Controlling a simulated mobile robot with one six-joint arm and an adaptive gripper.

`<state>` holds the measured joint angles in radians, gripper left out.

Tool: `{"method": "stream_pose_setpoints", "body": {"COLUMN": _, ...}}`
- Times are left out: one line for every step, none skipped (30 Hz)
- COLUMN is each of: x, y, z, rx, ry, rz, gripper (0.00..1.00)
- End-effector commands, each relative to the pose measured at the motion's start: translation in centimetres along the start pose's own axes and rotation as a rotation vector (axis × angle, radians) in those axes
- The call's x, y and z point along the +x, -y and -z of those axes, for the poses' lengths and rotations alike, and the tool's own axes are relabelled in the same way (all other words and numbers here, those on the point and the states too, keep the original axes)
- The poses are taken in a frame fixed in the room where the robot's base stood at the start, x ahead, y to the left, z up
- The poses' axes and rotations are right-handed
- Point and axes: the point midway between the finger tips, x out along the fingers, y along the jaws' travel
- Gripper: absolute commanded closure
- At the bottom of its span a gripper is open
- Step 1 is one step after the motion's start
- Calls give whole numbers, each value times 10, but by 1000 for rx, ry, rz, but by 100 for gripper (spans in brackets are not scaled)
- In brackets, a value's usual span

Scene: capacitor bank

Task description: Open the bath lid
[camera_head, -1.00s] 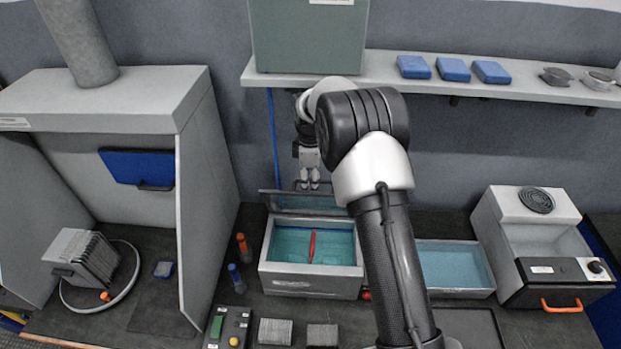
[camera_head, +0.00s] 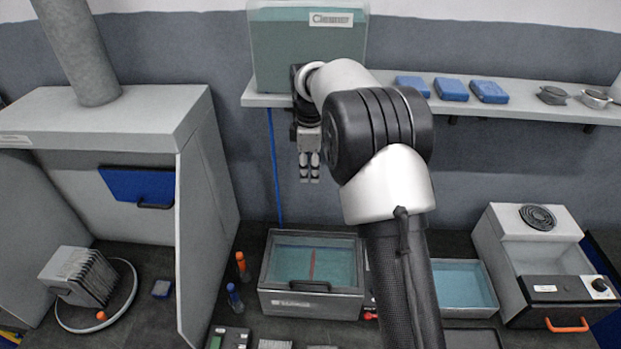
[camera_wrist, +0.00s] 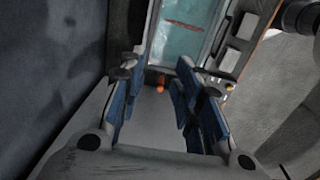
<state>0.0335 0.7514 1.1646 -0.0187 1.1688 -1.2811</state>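The bath (camera_head: 313,303) is a grey box with teal liquid and a red stick-like thing (camera_head: 312,265) inside. Its clear lid (camera_head: 335,248) lies down over the top, with a dark handle (camera_head: 310,287) at the front edge. The bath also shows at the top of the wrist view (camera_wrist: 178,48). My gripper (camera_head: 309,180) hangs above and behind the bath, in front of the wall and clear of the lid. In the wrist view, its blue-padded fingers (camera_wrist: 155,105) are apart with nothing held between them.
A shelf (camera_head: 515,101) with a tall cleaner tank (camera_head: 308,55) is just above my gripper. A fume hood (camera_head: 200,190) stands left. Two bottles (camera_head: 239,275) stand beside the bath. An open teal tray (camera_head: 463,287) lies to its right.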

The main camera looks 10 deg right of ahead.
Motion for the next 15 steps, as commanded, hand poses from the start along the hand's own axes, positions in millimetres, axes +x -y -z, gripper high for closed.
{"method": "stream_pose_setpoints", "body": {"x": -2, "y": 0, "z": 0, "rx": 0, "ry": 0, "rz": 0, "gripper": 69}}
{"method": "stream_pose_setpoints", "body": {"x": -3, "y": 0, "z": 0, "rx": 0, "ry": 0, "rz": 0, "gripper": 69}}
{"method": "stream_pose_setpoints", "body": {"x": -3, "y": 0, "z": 0, "rx": 0, "ry": 0, "rz": 0, "gripper": 69}}
{"method": "stream_pose_setpoints", "body": {"x": -3, "y": 0, "z": 0, "rx": 0, "ry": 0, "rz": 0, "gripper": 69}}
{"method": "stream_pose_setpoints", "body": {"x": -3, "y": 0, "z": 0, "rx": 0, "ry": 0, "rz": 0, "gripper": 69}}
{"method": "stream_pose_setpoints", "body": {"x": -3, "y": 0, "z": 0, "rx": 0, "ry": 0, "rz": 0, "gripper": 69}}
{"method": "stream_pose_setpoints", "body": {"x": -3, "y": 0, "z": 0, "rx": 0, "ry": 0, "rz": 0, "gripper": 69}}
{"method": "stream_pose_setpoints", "body": {"x": -3, "y": 0, "z": 0, "rx": 0, "ry": 0, "rz": 0, "gripper": 69}}
{"method": "stream_pose_setpoints", "body": {"x": -3, "y": 0, "z": 0, "rx": 0, "ry": 0, "rz": 0, "gripper": 69}}
{"method": "stream_pose_setpoints", "body": {"x": -3, "y": 0, "z": 0, "rx": 0, "ry": 0, "rz": 0, "gripper": 69}}
{"method": "stream_pose_setpoints", "body": {"x": -3, "y": 0, "z": 0, "rx": 0, "ry": 0, "rz": 0, "gripper": 69}}
{"method": "stream_pose_setpoints", "body": {"x": -3, "y": 0, "z": 0, "rx": 0, "ry": 0, "rz": 0, "gripper": 69}}
{"method": "stream_pose_setpoints", "body": {"x": -3, "y": 0, "z": 0, "rx": 0, "ry": 0, "rz": 0, "gripper": 69}}
{"method": "stream_pose_setpoints", "body": {"x": -3, "y": 0, "z": 0, "rx": 0, "ry": 0, "rz": 0, "gripper": 69}}
{"method": "stream_pose_setpoints", "body": {"x": -4, "y": 0, "z": 0, "rx": 2, "ry": 0, "rz": -1, "gripper": 69}}
